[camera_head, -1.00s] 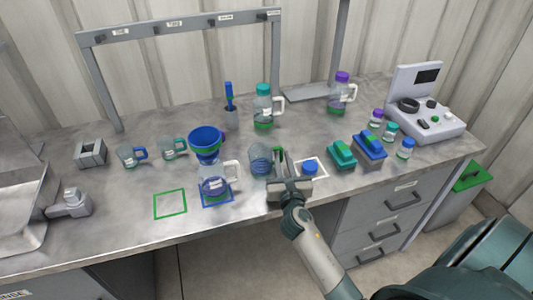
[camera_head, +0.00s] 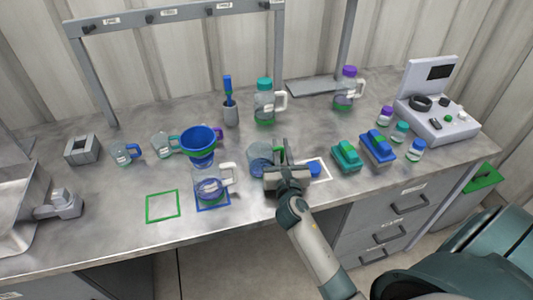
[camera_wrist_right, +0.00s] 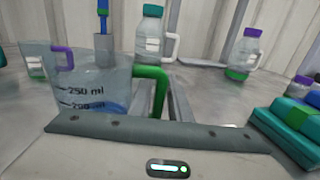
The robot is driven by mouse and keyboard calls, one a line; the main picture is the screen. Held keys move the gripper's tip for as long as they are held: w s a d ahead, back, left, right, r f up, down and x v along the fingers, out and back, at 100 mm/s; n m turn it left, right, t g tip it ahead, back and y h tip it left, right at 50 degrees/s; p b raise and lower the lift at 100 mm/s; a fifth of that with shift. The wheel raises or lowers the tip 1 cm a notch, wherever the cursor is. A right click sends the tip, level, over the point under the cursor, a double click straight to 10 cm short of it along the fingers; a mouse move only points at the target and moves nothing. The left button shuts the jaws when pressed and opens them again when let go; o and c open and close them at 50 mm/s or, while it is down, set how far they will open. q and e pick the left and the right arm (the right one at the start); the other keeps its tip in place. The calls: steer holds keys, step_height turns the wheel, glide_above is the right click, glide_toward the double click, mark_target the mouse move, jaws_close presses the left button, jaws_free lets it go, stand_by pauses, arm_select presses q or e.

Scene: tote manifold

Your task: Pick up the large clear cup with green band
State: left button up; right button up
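The large clear cup (camera_head: 259,157) stands right of the middle of the bench in the head view. In the right wrist view the clear cup (camera_wrist_right: 95,92) fills the left side, with "250 ml" marks, some blue liquid-like colour low down and a green handle (camera_wrist_right: 157,82). My right gripper (camera_head: 284,163) is at the cup's right side, by this handle. My left gripper is out of view.
A blue funnel-like vessel (camera_head: 200,142) and a handled clear jug (camera_head: 208,187) stand left of the cup. Teal-capped (camera_head: 265,100) and purple-capped (camera_head: 346,90) bottles stand behind. Teal (camera_head: 345,156) and blue (camera_head: 377,146) blocks lie right. A green square outline (camera_head: 162,206) is empty.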

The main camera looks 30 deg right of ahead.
steer(key=shift+w+d+f, duration=0.1)
steer(key=shift+w, duration=0.1)
steer(key=shift+s, duration=0.1)
jaws_close()
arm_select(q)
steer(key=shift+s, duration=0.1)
arm_select(e)
steer(key=shift+r, duration=0.2)
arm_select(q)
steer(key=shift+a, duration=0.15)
arm_select(e)
steer(key=shift+r, duration=0.25)
steer(key=shift+r, duration=0.15)
steer(key=shift+r+p, duration=0.35)
steer(key=shift+r, duration=1.4)
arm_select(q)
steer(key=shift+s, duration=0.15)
arm_select(e)
steer(key=s+d+r, duration=0.4)
steer(key=s+r, duration=0.2)
steer(key=s, duration=0.4)
steer(key=shift+s+d+r, duration=0.15)
steer(key=shift+d+r, duration=0.1)
steer(key=shift+d, duration=0.15)
